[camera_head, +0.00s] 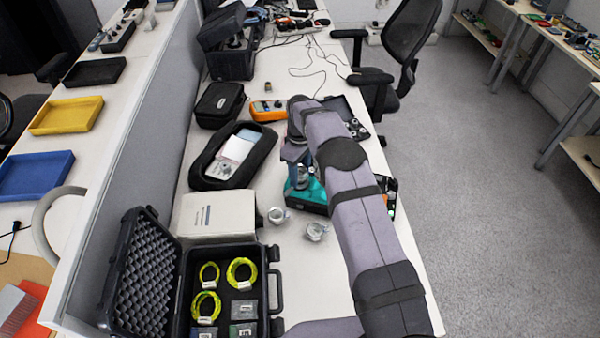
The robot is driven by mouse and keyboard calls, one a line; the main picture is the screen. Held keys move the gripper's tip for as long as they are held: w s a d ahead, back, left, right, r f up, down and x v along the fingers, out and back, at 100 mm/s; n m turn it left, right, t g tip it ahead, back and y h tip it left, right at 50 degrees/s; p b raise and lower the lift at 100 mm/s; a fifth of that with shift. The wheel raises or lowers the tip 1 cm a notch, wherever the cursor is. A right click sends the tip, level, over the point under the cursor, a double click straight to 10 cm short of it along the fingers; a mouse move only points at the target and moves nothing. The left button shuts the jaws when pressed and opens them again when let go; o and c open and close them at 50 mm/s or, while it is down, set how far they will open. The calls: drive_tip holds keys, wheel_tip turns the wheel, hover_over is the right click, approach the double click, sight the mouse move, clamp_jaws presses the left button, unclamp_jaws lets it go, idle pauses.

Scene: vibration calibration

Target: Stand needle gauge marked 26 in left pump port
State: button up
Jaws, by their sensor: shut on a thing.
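A teal device with a dark base (309,198), which looks like the pump, stands on the bench near the middle of the view. My arm comes from the lower right and bends down over it. My gripper (299,181) is low at the device's upper side, partly hidden by my own arm. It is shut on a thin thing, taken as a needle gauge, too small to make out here. The marking 26 cannot be read. The pump's ports cannot be told apart, and I cannot tell whether the held thing touches one.
Two small round metallic items (317,231) lie in front of the pump. An open black case (273,283) with yellow-green coils is at the lower left, beside a white box (217,214). A black-rimmed tray (262,150) lies left. An orange meter (268,110) is behind.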

drive_tip(key=shift+s+d+f+b, duration=0.1)
drive_tip(key=shift+s+f+b, duration=0.2)
drive_tip(key=shift+f+b, duration=0.35)
idle(0.8)
drive_tip(key=o, duration=1.2)
drive_tip(key=shift+f, duration=0.2)
drive_tip(key=shift+o, duration=0.2)
drive_tip(key=shift+w+a+r, duration=0.2)
drive_tip(key=shift+r, duration=0.5)
drive_tip(key=r, duration=0.2)
drive_tip(key=r+b, duration=0.1)
drive_tip(key=r, duration=0.1)
drive_tip(key=r+b, duration=0.1)
drive_tip(key=r, duration=0.2)
drive_tip(key=shift+w+d, duration=0.2)
drive_tip(key=shift+w, duration=0.1)
drive_tip(key=shift+r, duration=0.3)
drive_tip(key=shift+d, duration=0.1)
